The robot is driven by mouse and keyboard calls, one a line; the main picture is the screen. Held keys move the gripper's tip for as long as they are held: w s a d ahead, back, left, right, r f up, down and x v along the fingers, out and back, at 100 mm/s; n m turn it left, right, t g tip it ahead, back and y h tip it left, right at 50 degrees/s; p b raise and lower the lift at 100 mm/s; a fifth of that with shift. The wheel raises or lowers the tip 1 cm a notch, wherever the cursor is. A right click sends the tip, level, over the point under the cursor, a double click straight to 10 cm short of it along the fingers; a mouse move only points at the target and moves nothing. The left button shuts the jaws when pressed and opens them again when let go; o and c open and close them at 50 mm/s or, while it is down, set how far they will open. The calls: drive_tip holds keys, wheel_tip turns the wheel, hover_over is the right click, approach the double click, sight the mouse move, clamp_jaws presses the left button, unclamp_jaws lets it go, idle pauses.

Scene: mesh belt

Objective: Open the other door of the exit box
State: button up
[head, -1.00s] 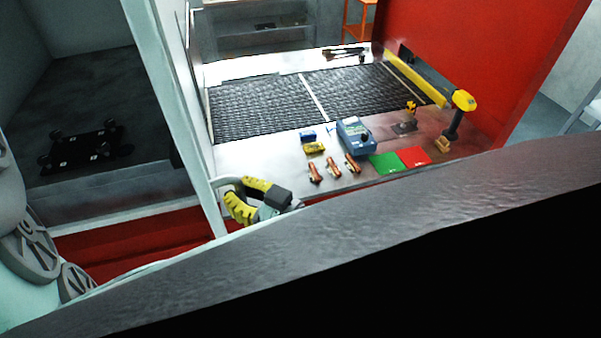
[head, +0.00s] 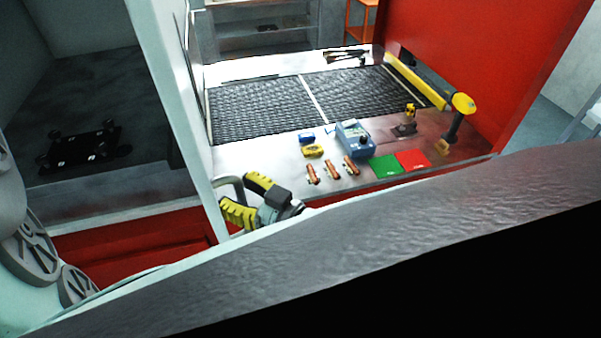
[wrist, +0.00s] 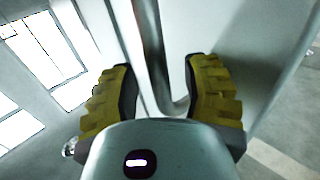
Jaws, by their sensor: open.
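A pale door panel (head: 172,100) stands edge-on at the left of the head view. It has a grey curved handle (head: 232,181), also seen as a metal bar (wrist: 157,60) in the wrist view. My gripper (head: 236,193) has yellow ribbed fingers and is open at the handle. In the wrist view, the bar passes between the two spread fingers (wrist: 158,85), with visible gaps on both sides. The exit box interior (head: 95,90) is dark and open to view left of the panel. My own arm hides the lower part of the head view.
A steel work surface (head: 255,165) beside the mesh belt (head: 260,108) holds several copper-coloured parts, a blue meter (head: 354,139), a green card (head: 386,166) and a red card (head: 412,160). A black wheeled carrier (head: 85,148) lies inside the box. A red wall (head: 480,60) stands right.

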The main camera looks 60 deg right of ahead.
drive_tip(key=s, duration=0.7)
drive_tip(key=shift+s+d, duration=0.25)
idle(0.3)
idle(0.6)
